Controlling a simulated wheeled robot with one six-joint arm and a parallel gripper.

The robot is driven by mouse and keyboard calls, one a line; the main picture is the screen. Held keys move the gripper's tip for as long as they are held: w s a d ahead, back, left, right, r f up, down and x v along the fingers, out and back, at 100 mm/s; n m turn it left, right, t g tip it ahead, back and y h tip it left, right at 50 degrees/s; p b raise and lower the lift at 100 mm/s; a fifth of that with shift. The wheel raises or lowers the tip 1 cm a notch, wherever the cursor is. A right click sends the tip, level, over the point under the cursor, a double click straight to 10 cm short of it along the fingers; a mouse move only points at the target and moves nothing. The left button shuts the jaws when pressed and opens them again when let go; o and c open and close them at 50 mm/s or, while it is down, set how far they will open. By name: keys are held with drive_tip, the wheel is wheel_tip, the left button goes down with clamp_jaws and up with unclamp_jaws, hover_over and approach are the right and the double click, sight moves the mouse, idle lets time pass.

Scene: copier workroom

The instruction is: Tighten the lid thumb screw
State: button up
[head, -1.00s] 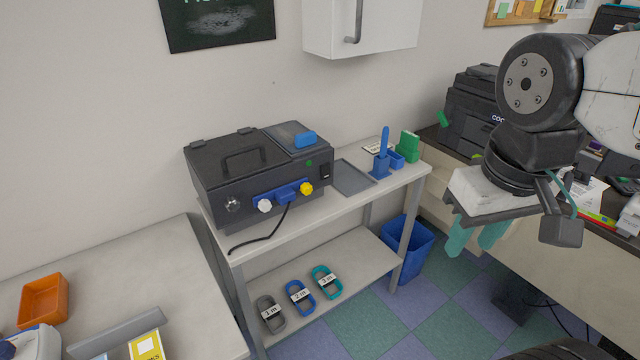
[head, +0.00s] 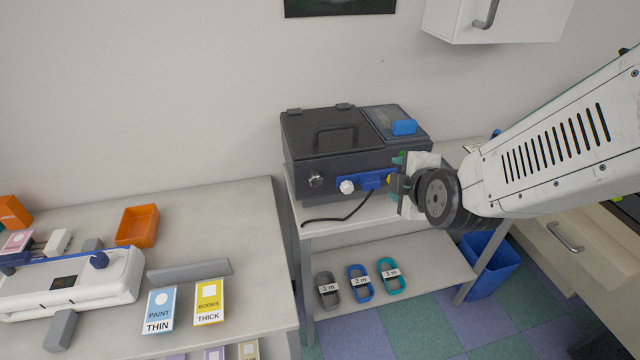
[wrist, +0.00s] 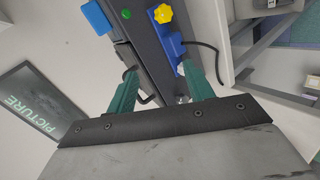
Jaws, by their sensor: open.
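A dark grey machine (head: 330,165) with a handled lid (head: 300,128) stands on a pale stand. A silver knob (head: 316,180) is low on its front left. A blue front strip (head: 362,183) carries a white knob (head: 347,187), a blue plug with a black cable, and a yellow knob (wrist: 163,13), mostly hidden by my gripper in the head view. My gripper (head: 397,182) is open and empty, close to the strip's right end. In the wrist view its green fingers (wrist: 160,68) are apart, with the machine's front beyond them. I cannot tell whether they touch it.
Three cable loops (head: 360,284) lie on the lower shelf. A blue bin (head: 490,262) stands right of the stand. On the left table (head: 225,215) are an orange tray (head: 138,225), a white device (head: 75,285) and cards. A wall cabinet (head: 500,20) hangs above right.

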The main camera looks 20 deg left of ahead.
drive_tip(key=s+a+f+n+t+y, duration=0.1)
drive_tip(key=a+f+n+t+y, duration=0.1)
drive_tip(key=a+f+n, duration=0.35)
drive_tip(key=n+t+y, duration=0.2)
drive_tip(key=n+t, duration=0.1)
drive_tip(key=n, duration=0.5)
approach(316, 183)
drive_tip(key=w, duration=0.2)
drive_tip(key=x, duration=0.7)
drive_tip(key=shift+a, duration=0.5)
drive_tip(key=c, duration=1)
